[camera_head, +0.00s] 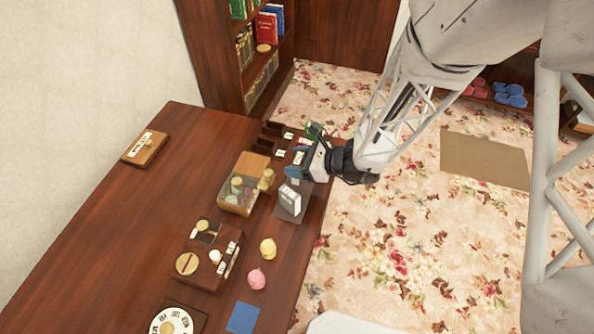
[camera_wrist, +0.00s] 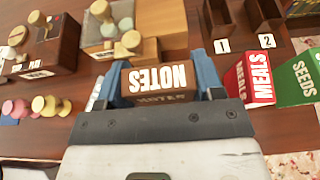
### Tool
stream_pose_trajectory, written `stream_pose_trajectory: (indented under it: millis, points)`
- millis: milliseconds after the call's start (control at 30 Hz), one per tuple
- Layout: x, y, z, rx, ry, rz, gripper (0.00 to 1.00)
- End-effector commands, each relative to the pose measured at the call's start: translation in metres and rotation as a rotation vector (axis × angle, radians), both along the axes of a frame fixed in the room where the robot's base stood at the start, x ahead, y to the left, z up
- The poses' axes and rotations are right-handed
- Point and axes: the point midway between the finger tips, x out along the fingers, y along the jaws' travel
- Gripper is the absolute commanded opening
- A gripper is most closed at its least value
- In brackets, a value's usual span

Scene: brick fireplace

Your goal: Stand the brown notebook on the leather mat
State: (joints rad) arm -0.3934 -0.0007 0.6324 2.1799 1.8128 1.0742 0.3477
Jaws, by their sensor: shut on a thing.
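The brown notebook (camera_wrist: 158,80), with NOTES in white on its spine, is between the two blue fingers of my gripper (camera_wrist: 158,82) in the wrist view. My gripper is shut on it. In the head view my gripper (camera_head: 299,171) is over the table's right side, and it hides most of the notebook. A dark grey mat (camera_head: 291,214), which looks like the leather mat, lies near the table's right edge, just below my gripper in the picture. I cannot tell how high the notebook is.
Numbered dark compartments (camera_wrist: 222,22) are beyond. A clear-sided box (camera_head: 238,198) is left of the mat. Yellow and pink knobs (camera_head: 257,279) stand nearer.

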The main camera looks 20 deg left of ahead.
Motion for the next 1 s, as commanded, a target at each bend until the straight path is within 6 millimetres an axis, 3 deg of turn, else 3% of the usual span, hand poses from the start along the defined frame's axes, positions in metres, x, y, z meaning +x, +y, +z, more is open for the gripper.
stream_pose_trajectory:
  millis: [333,700,1000]
  points:
    - [0.0,0.0,-0.003,0.0,0.0,0.0,0.37]
    - [0.0,0.0,-0.036,-0.001,0.001,0.0,0.37]
    - [0.0,0.0,-0.042,0.0,-0.001,0.0,0.37]
